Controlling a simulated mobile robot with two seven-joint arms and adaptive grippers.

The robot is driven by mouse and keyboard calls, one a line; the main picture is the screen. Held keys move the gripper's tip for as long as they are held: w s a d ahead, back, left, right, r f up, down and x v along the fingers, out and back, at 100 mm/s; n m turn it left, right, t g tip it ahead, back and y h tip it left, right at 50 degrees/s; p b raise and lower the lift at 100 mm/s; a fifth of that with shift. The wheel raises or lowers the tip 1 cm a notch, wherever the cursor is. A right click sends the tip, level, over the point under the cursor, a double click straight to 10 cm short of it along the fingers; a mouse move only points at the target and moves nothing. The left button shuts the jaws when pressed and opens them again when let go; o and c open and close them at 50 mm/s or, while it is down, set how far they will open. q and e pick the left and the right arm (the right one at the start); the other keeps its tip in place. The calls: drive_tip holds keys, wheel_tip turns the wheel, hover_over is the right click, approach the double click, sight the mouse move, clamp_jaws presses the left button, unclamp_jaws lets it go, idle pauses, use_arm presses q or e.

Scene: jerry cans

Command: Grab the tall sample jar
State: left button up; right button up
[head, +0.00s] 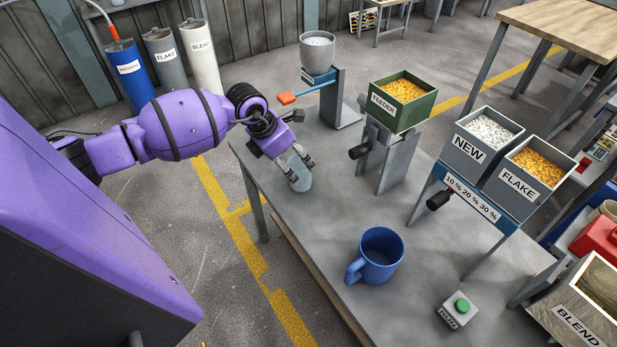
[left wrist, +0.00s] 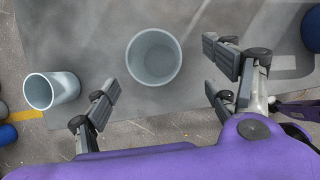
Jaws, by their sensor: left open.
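My left gripper (head: 296,166) is open above the table's left part, with its fingers pointing down. A grey, open-topped jar (head: 301,182) stands just under its fingertips, partly hidden by them in the head view. In the left wrist view this jar (left wrist: 154,58) is seen from above, upright and empty, just ahead of the gap between the spread fingers (left wrist: 163,80). The fingers do not appear to touch it. A second pale grey jar (left wrist: 50,91) stands left of the fingers in that view; my gripper seems to hide it in the head view. I cannot tell which jar is taller.
A blue mug (head: 377,257) and a green button box (head: 459,309) stand on the grey table (head: 330,215). The feeder stand with green bin (head: 403,101), a blue scoop stand (head: 339,98) and the NEW and FLAKE bins (head: 484,141) line the far side.

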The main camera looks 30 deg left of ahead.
use_arm(q)
drive_tip(key=x, duration=0.8)
drive_tip(key=shift+a, duration=0.25)
drive_tip(key=shift+r, duration=0.1)
use_arm(e)
drive_tip(key=shift+s+a+r, duration=0.1)
drive_tip(key=shift+a, duration=0.25)
